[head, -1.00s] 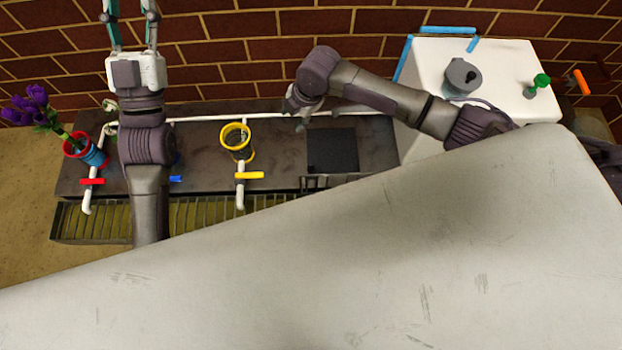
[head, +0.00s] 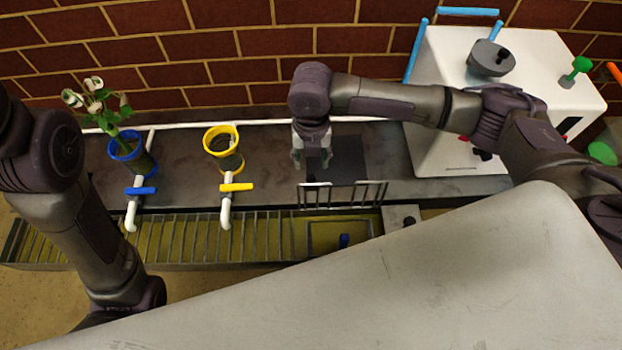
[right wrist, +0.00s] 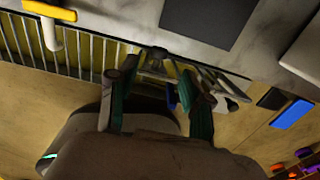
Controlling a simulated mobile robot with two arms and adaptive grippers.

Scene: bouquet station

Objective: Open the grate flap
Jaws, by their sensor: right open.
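The grate flap (head: 343,196), a set of dark metal bars, stands raised at the right end of the long trough grate (head: 190,238). In front of it is a framed opening (head: 318,237) with a small blue thing (head: 344,240) in it. My right gripper (head: 312,160) points down, open and empty, behind the flap over the counter. In the right wrist view the flap's bars (right wrist: 228,88) show beyond and beside the open fingers (right wrist: 160,68); I cannot tell whether they touch. My left arm is at the left edge; its gripper is out of view.
A blue-rimmed vase with white flowers (head: 122,145) and a yellow-rimmed vase (head: 222,142) stand on the counter (head: 270,150), with a blue-handled tap (head: 140,191) and yellow-handled tap (head: 236,187) in front. A white box (head: 530,70) stands at the right. A pale surface (head: 400,280) fills the foreground.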

